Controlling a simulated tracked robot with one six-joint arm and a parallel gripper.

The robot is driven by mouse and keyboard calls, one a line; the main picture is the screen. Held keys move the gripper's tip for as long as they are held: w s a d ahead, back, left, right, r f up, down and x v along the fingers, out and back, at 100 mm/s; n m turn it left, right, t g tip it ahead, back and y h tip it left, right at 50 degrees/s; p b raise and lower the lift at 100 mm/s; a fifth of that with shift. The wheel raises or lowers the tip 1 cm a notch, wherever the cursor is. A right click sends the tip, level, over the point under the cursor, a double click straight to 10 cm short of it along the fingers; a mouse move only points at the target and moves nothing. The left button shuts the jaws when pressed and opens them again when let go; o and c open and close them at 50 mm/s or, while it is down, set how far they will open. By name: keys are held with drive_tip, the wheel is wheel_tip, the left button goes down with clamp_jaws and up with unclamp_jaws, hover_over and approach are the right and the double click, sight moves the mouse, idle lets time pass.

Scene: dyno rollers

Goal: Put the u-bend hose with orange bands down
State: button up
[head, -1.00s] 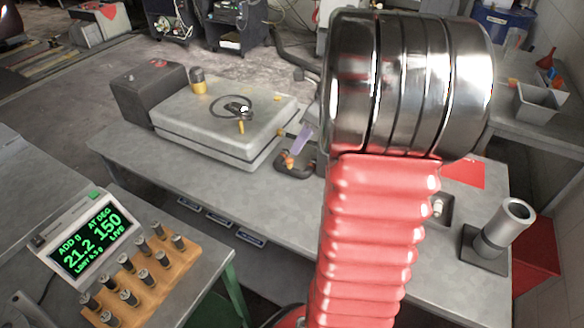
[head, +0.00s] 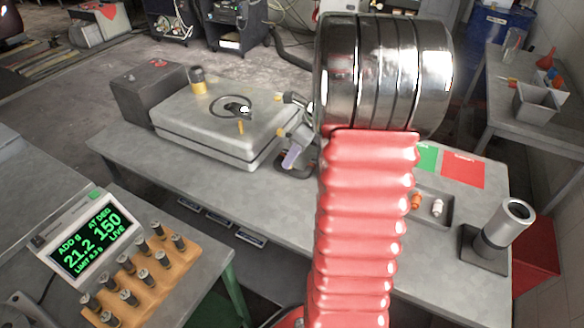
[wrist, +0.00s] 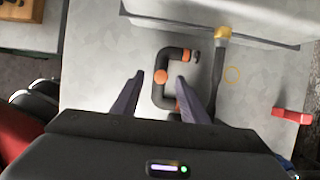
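The u-bend hose with orange bands (wrist: 159,92) is dark and U-shaped. In the wrist view it appears to lie on the grey bench top, with one limb between my fingertips and its open side facing right. My gripper (wrist: 160,77) is open, its two purple-grey fingers apart on either side of that limb. The right finger hides part of the hose's lower end. In the head view my gripper (head: 291,160) is low over the bench, right of the grey case, and mostly covers the hose. My red arm sleeve blocks the middle of that view.
A grey flat case (head: 225,118) stands left of my gripper. Right of my arm are a red square (head: 463,170), a shallow tray (head: 447,208) with small plugs, and a metal cylinder (head: 508,220). A dark rod (wrist: 217,70) with a yellow end lies right of the hose.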

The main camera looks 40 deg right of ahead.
drive_tip(key=shift+x, duration=1.85)
drive_tip(key=shift+c, duration=0.5)
clamp_jaws()
